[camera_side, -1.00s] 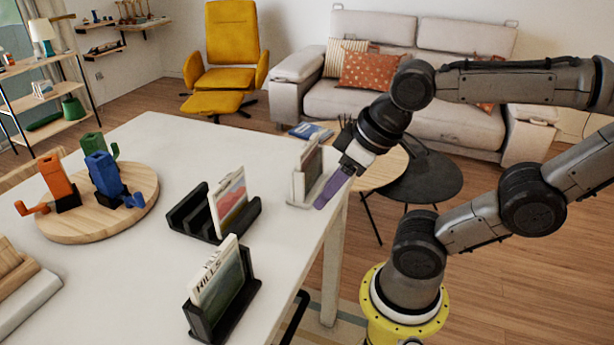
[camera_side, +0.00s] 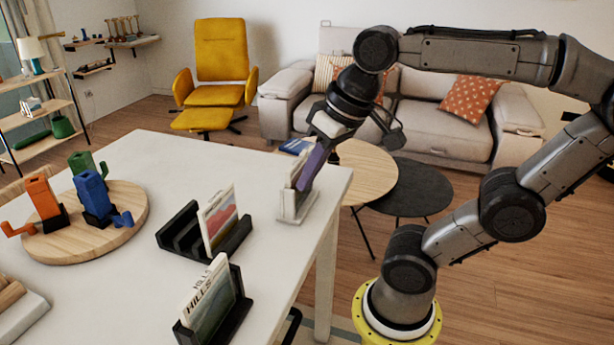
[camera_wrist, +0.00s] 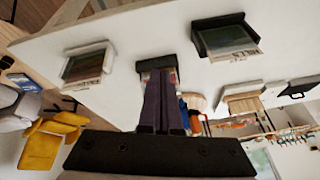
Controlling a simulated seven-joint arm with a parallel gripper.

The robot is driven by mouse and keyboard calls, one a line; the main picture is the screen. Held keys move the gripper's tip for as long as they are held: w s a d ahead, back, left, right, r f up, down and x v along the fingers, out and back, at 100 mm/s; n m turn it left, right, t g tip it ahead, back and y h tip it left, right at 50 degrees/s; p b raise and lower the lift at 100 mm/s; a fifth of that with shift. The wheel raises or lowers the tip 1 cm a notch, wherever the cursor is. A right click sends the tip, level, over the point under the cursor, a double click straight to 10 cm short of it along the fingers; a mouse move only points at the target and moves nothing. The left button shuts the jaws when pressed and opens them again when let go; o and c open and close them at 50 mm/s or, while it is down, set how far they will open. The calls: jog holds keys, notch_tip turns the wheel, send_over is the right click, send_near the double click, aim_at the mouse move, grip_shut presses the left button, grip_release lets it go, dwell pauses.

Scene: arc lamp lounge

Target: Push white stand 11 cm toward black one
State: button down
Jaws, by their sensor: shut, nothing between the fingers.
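The white stand (camera_side: 297,210) holds an upright card and sits near the far right corner of the table. Two black stands are nearer the camera: the middle one (camera_side: 183,233) holds a card with a pink picture, and the front one (camera_side: 232,322) holds a card reading "HILLS". My gripper (camera_side: 300,186) is shut and empty; its purple fingers reach down over the white stand's upper right part. I cannot tell whether they touch it. In the wrist view my fingers (camera_wrist: 160,78) partly cover a dark stand with a pinkish card.
A round wooden board (camera_side: 85,245) with orange, blue and green holders on it stands on the left of the table. Bare white tabletop (camera_side: 240,180) lies between the white stand and the middle black stand. The table's right edge is close to the white stand.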

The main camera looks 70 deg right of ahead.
jog(key=w+d+r+m+g, duration=0.2)
jog(key=w+d+r+m, duration=0.35)
jog(key=w+d, duration=0.35)
jog(key=w+d+f+m+g+y, duration=0.1)
jog(key=w+d+f+m+g, duration=0.2)
jog(key=w+d, duration=0.45)
jog(key=s+d+f+m+y, duration=0.1)
jog(key=s+d+f+m, duration=0.2)
jog(key=d+f, duration=0.5)
jog(key=s+d+f+m+y, duration=0.1)
jog(key=s+d+f+m, duration=0.3)
jog(key=d, duration=0.9)
jog(key=shift+n, duration=0.35)
jog(key=x, duration=0.3)
jog(key=w+x, duration=0.1)
jog(key=x, duration=0.6)
jog(key=shift+w+a+f, duration=0.15)
jog(key=shift+w+a, duration=0.1)
jog(key=shift+w, duration=0.15)
jog(key=a, duration=0.3)
jog(key=shift+f, duration=0.1)
jog(key=shift+a, duration=0.5)
